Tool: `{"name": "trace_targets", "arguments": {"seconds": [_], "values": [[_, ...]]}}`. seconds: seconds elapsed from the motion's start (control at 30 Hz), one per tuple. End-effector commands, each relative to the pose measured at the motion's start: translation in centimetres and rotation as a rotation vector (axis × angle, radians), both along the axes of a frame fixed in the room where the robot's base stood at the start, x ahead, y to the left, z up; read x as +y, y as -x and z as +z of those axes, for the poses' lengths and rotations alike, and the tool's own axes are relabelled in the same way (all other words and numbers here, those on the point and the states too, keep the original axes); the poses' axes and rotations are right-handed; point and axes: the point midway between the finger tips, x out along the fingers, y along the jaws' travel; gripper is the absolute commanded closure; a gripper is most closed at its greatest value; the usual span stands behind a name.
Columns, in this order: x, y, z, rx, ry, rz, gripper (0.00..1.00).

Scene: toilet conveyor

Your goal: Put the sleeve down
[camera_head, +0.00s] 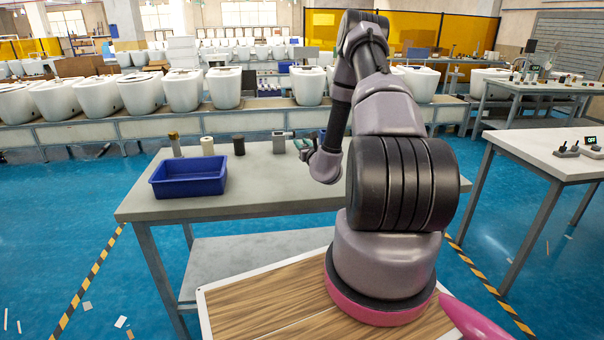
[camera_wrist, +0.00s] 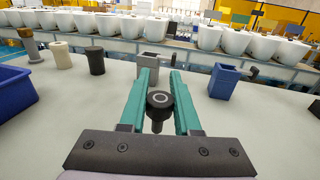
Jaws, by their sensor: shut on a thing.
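My gripper (camera_wrist: 161,76) has teal fingers and is shut on a dark round piece, the sleeve (camera_wrist: 158,101), with a pale ring on its top face and a narrower grey part below. The sleeve sits between the fingers, and its contact with them is partly unclear. In the head view my gripper (camera_head: 302,146) is over the right part of the grey table (camera_head: 260,204), and the sleeve is too small to make out. The clearance under the sleeve cannot be told.
A grey block holder (camera_wrist: 150,66) stands just beyond the fingertips, and a blue holder (camera_wrist: 223,81) stands to the right. A black cylinder (camera_wrist: 95,61), a white cylinder (camera_wrist: 61,55), a brown-topped post (camera_wrist: 29,47) and a blue bin (camera_head: 188,178) are on the left.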

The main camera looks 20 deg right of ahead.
Motion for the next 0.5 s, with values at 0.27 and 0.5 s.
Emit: {"name": "trace_targets", "arguments": {"seconds": [0.27,0.5], "values": [[0.1,0.0,-4.2,0.001,0.0,0.0,1.0],[0.1,0.1,-7.0,0.002,-0.001,0.001,1.0]]}}
